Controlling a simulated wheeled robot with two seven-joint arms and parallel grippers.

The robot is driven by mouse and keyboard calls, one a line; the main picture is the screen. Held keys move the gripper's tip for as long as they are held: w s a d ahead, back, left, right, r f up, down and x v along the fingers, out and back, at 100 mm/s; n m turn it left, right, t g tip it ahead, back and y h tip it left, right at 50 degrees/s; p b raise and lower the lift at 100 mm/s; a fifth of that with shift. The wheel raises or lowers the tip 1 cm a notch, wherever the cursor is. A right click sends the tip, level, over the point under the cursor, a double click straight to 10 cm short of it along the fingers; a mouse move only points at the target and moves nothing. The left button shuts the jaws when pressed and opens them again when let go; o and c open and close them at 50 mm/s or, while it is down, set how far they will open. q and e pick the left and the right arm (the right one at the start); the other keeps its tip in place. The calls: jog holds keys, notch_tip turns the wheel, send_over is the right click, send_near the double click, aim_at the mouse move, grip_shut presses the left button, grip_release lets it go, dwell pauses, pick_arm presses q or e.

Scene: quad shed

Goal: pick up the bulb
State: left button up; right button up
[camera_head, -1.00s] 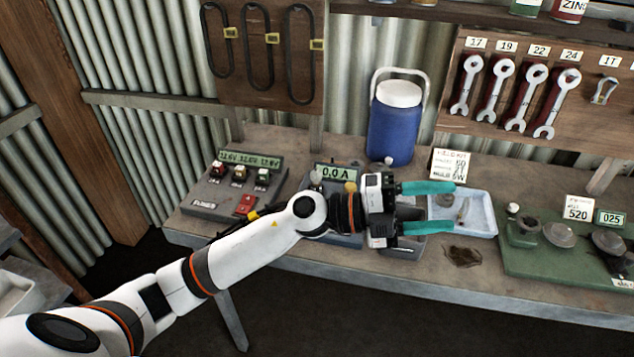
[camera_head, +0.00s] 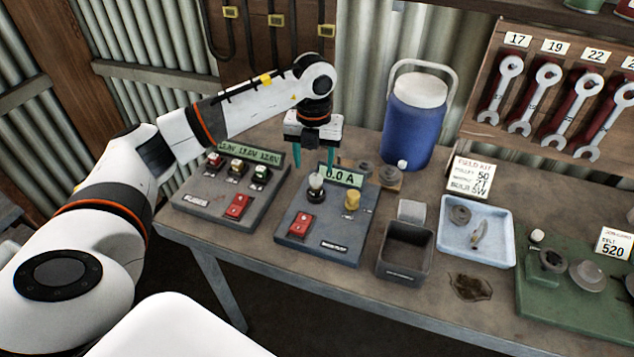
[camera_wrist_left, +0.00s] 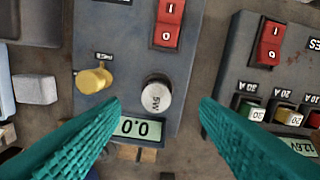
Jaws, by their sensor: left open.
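The bulb (camera_head: 316,182) has a pale rounded top and stands upright in a dark socket on the grey test box with the 0.0 A display. In the left wrist view the bulb's silvery top (camera_wrist_left: 157,94) is marked 5W. My left gripper (camera_head: 314,162) points down above and slightly behind the bulb, its teal fingers apart and empty. In the left wrist view the bulb appears between the two fingers (camera_wrist_left: 160,106), and I see no contact. My right gripper is not in view.
A yellow knob (camera_head: 352,199) and a red switch (camera_head: 300,224) are on the same box. A fuse box (camera_head: 222,188) stands to its left. An open dark bin (camera_head: 404,262), a pale blue tray (camera_head: 477,254) and a blue jug (camera_head: 408,125) are to the right.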

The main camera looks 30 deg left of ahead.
aim_at(316, 173)
pick_arm(q)
jog(key=shift+w+f, duration=0.25)
jog(key=shift+f, duration=0.8)
notch_tip(316, 173, down, 3)
jog(key=shift+w+d+r+p, duration=0.1)
jog(key=shift+r+p, duration=0.1)
jog(key=shift+p, duration=0.9)
notch_tip(316, 173, down, 2)
jog(key=shift+f+p, duration=0.15)
jog(key=shift+p, duration=0.15)
jog(key=shift+f, duration=0.35)
jog(key=c, duration=1.1)
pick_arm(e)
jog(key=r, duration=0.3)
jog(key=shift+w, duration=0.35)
